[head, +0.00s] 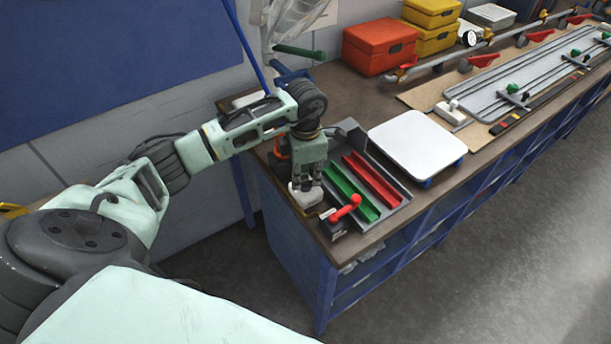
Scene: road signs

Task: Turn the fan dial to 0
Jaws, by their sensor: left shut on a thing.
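My left gripper (307,184) points straight down at the near left corner of the workbench (336,88). It is shut on a small off-white thing (307,198), which looks like the fan dial. The fingers cover its top, so no markings or pointer can be read, and I cannot tell its setting. My right gripper is not in view.
A red lever (346,208) stands just right of the gripper. A grey tray with green (352,191) and red (372,182) channels lies beside it, then a white-topped scale (418,137). Red (380,46) and yellow boxes stand farther back.

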